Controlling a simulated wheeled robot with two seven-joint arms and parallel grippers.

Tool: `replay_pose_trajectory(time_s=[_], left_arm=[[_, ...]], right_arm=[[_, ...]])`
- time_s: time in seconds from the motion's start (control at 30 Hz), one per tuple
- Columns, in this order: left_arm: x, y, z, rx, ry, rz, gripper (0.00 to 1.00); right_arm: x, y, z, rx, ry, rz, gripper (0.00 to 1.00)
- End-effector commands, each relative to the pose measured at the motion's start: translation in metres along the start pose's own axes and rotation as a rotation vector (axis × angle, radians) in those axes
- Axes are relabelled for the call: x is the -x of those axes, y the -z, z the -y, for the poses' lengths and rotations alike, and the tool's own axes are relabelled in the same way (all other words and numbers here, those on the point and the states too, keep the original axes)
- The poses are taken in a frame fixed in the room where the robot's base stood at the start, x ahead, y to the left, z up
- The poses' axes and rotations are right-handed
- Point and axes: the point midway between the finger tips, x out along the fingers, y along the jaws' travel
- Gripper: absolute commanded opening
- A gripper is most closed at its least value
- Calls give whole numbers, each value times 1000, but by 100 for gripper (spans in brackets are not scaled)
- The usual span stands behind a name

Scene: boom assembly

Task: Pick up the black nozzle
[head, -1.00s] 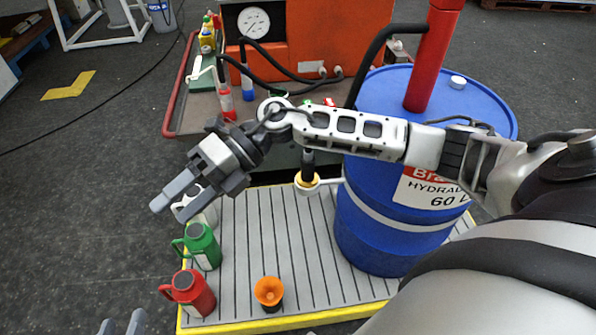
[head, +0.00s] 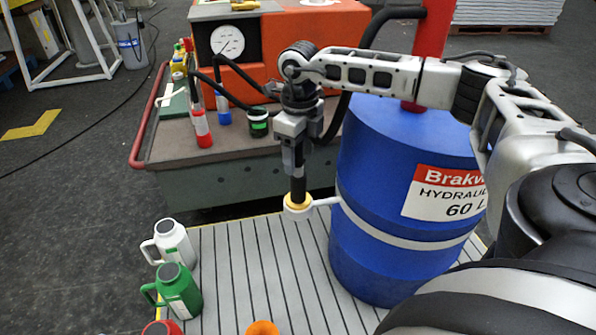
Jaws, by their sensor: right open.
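The black nozzle (head: 298,190) stands upright in a holder ring with a yellow rim (head: 298,206), fixed by a white arm to the side of the blue drum (head: 387,165). My right gripper (head: 293,165) points straight down at the nozzle's upper part. It is open, with its fingers at the nozzle's top; I cannot tell whether they touch it. The gripper hides the nozzle's upper end, and the ring hides its lower end. My left gripper is out of view.
White (head: 172,242) and green (head: 179,290) jugs stand on the slatted platform (head: 250,260), with a red jug (head: 162,328) and orange funnel (head: 262,328) at the bottom edge. A cart (head: 170,140) with bottles is behind. My right arm passes in front of the drum.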

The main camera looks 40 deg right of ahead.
Motion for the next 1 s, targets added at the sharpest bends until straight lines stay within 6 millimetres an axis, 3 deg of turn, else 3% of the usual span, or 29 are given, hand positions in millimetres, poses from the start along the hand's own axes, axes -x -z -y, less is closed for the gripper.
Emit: replay_pose_trajectory(time_s=[0.03,0.27,0.43,0.6,0.87,1.0], left_arm=[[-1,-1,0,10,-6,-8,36],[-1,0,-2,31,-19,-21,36],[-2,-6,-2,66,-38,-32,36],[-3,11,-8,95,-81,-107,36],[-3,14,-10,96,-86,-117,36],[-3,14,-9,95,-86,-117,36]], right_arm=[[-10,0,0,0,0,0,60],[-22,-1,0,1,-1,2,60],[-43,-1,-2,0,-1,1,60],[-68,-1,-2,0,-2,1,60],[-70,-1,-3,1,-2,2,60],[-70,-1,-2,1,-2,2,23]])
